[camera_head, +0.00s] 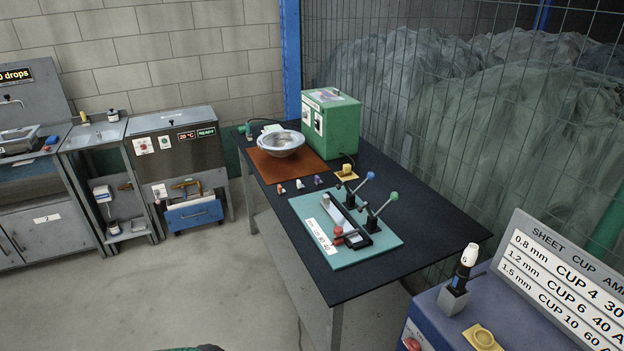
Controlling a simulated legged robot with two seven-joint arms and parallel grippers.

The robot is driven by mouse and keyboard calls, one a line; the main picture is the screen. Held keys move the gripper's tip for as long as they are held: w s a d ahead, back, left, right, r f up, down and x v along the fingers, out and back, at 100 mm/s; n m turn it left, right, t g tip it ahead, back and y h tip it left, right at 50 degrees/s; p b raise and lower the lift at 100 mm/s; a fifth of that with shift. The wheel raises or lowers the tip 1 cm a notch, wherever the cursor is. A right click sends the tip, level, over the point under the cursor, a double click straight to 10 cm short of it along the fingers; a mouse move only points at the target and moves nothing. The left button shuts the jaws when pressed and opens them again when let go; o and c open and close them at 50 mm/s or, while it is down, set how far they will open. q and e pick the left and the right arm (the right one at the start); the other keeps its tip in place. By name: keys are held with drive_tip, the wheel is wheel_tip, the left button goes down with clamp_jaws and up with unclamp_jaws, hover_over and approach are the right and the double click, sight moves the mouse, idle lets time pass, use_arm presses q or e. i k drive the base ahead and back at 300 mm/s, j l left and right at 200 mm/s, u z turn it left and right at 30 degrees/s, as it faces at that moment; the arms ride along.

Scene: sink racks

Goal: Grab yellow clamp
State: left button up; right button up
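A small yellow piece (347,169), which looks like the yellow clamp, stands on a flat yellow pad on the dark table. It is in front of the green box (333,124), and a dark cable runs beside it. Its jaws are too small to make out. Neither of my grippers is in view.
A teal plate (380,255) with blue-, green- and red-knobbed levers sits nearer on the dark table (440,238). A metal bowl (281,143) rests on a brown mat behind. A blue cabinet (450,322) with a yellow round part stands at right. The floor at left is clear.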

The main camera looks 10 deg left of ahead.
sight(346, 168)
drive_tip(key=i+l+u, duration=0.15)
drive_tip(key=i, duration=0.25)
drive_tip(key=i+j+u, duration=0.35)
drive_tip(key=i, duration=0.15)
drive_tip(key=i+j+u, duration=0.15)
drive_tip(key=i+u, duration=0.15)
drive_tip(key=i, duration=0.2)
drive_tip(key=i+j+u, duration=0.1)
drive_tip(key=i+u, duration=0.25)
drive_tip(key=i, duration=0.15)
drive_tip(key=i+z, duration=0.3)
drive_tip(key=i+j+z, duration=0.3)
drive_tip(key=i, duration=0.2)
drive_tip(key=i+j+z, duration=0.3)
drive_tip(key=i+l, duration=0.1)
